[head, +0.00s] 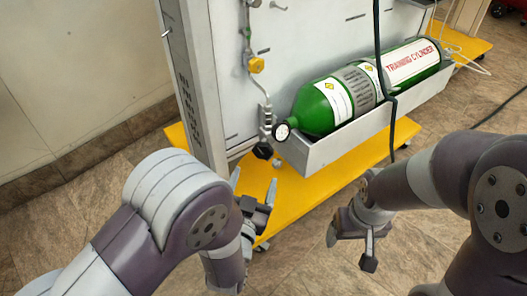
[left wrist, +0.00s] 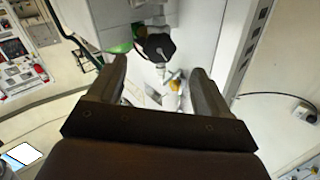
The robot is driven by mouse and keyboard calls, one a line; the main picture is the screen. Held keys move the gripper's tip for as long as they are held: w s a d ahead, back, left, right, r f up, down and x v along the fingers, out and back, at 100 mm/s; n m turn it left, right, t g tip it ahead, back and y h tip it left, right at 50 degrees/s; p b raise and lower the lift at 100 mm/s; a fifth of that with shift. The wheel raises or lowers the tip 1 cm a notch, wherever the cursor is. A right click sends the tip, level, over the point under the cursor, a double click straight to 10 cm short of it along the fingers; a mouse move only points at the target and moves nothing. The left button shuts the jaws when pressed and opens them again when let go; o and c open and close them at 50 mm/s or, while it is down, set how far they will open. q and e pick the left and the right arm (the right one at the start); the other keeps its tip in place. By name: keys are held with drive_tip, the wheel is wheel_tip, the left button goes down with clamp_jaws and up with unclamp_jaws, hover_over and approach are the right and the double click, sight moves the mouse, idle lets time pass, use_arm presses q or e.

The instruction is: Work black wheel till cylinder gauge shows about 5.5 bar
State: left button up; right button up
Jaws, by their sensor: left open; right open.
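The green training cylinder (head: 318,108) lies in a grey trough on the trolley. A small round cylinder gauge (head: 281,132) is at its left end, its face too small to read. The black wheel (head: 263,150) sits just left of and below the gauge. In the left wrist view the black wheel (left wrist: 158,47) shows ahead, between the finger directions. My left gripper (head: 253,182) is open and empty, below the wheel and apart from it; its fingers also show in the left wrist view (left wrist: 158,75). My right gripper (head: 351,248) is open and empty, low at the right.
A yellow fitting (head: 256,65) and metal piping run down the pale panel above the wheel. The grey trough (head: 345,146) stands over the yellow base (head: 330,190). The tiled floor in front is clear.

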sight(262, 156)
use_arm(q)
drive_tip(key=b+x, duration=0.3)
drive_tip(key=x, duration=0.6)
drive_tip(key=shift+w+f, duration=0.2)
drive_tip(key=shift+w+d+r+b, duration=0.1)
drive_tip(key=shift+w+b, duration=0.2)
drive_tip(key=shift+w, duration=0.15)
drive_tip(key=c, duration=1)
drive_tip(key=shift+o, duration=0.2)
drive_tip(key=shift+r+m+p, duration=0.2)
drive_tip(key=shift+m+p, duration=1.1)
drive_tip(key=shift+p, duration=0.05)
drive_tip(key=shift+f+m+p, duration=0.1)
drive_tip(key=shift+m+p, duration=1.2)
drive_tip(key=shift+m, duration=0.5)
drive_tip(key=o, duration=1)
drive_tip(key=shift+c, duration=0.2)
